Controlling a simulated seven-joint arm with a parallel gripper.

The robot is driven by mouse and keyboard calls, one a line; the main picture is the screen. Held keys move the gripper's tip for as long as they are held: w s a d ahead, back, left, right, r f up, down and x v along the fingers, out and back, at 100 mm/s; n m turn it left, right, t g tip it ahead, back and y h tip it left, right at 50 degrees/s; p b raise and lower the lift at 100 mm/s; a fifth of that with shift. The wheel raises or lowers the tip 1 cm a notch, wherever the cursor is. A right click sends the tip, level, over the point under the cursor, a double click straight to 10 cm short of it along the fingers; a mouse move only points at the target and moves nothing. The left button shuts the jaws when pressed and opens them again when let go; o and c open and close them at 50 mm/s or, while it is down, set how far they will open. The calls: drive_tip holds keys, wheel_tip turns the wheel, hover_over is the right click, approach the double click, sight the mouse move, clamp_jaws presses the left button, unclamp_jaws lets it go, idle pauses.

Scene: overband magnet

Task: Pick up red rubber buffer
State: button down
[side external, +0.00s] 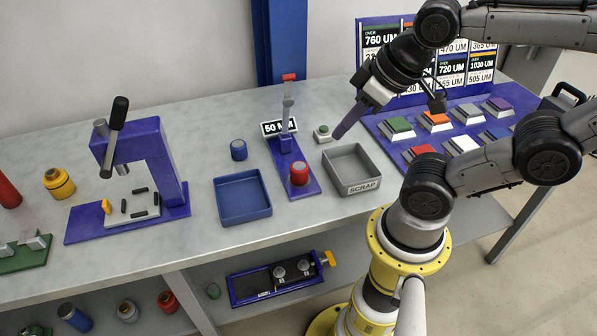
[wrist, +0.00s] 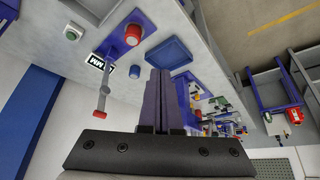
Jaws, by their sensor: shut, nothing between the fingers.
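A short red cylinder (side external: 299,173), which looks like the red rubber buffer, stands upright on the blue base of a gauge stand (side external: 285,143) marked "50 MM". It also shows in the wrist view (wrist: 133,35), near the top. Other red cylinders are at the far left (side external: 8,192) and on the lower shelf (side external: 168,301); I cannot tell for certain which is the buffer. My gripper (side external: 338,134) has purple fingers, shut and empty, above the bench behind the scrap tray, right of the stand and apart from the red cylinder. Its closed fingers show in the wrist view (wrist: 158,75).
A blue tray (side external: 242,214) lies left of the stand and a grey "SCRAP" tray (side external: 365,185) right of it. A green button box (side external: 323,133) and blue cylinder (side external: 239,150) stand nearby. A purple press (side external: 150,160) is at left; a board of coloured blocks (side external: 400,128) is at right.

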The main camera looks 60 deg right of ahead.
drive_tip(key=c, duration=1.6)
unclamp_jaws()
drive_tip(key=shift+c, duration=0.8)
unclamp_jaws()
